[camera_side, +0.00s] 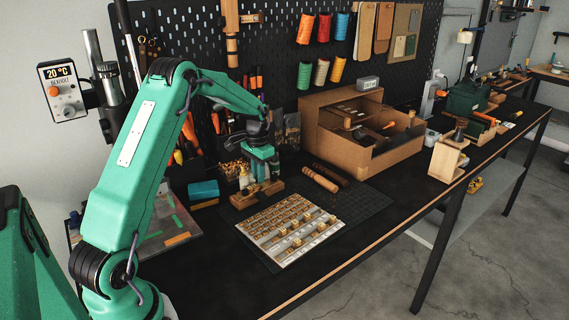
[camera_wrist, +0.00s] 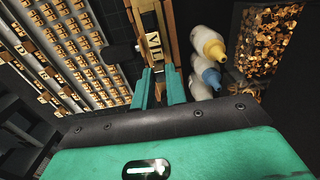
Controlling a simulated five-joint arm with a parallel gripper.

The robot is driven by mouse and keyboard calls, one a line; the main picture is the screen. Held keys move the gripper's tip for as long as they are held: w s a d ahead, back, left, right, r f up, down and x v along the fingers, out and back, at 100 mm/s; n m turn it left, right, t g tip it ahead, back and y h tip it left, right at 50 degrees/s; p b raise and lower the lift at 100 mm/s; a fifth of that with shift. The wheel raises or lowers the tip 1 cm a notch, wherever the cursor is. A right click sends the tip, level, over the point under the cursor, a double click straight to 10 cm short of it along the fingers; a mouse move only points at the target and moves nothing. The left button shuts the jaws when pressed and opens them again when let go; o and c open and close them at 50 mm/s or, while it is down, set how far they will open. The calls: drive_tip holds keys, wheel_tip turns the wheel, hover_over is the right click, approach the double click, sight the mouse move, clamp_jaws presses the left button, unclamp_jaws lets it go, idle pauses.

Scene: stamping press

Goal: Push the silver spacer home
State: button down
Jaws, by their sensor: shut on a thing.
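My gripper (camera_side: 262,166) is low over the wooden type holder (camera_side: 243,201) at the back of the bench. In the wrist view its two green fingertips (camera_wrist: 161,84) are close together at the near end of the holder (camera_wrist: 172,25), shut on a small piece, taken to be the silver spacer. The piece is almost wholly hidden between the fingers, so its seating cannot be told. Pale letter blocks (camera_wrist: 153,44) stand in the holder's channel just beyond the fingertips. A dark knob (camera_wrist: 122,52) is at the holder's left side.
The tray of type blocks (camera_side: 265,231) lies in front of the holder, on a dark mat (camera_side: 357,208). Small bottles (camera_wrist: 208,72) and a container of brass bits (camera_wrist: 268,42) stand close right in the wrist view. A wooden handle (camera_side: 320,179) and cardboard box (camera_side: 345,150) are farther right.

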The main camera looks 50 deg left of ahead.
drive_tip(key=shift+f, duration=0.55)
idle(0.4)
drive_tip(key=c, duration=1.3)
unclamp_jaws()
drive_tip(key=shift+c, duration=0.2)
drive_tip(key=shift+r, duration=0.1)
drive_tip(key=shift+r, duration=3.4)
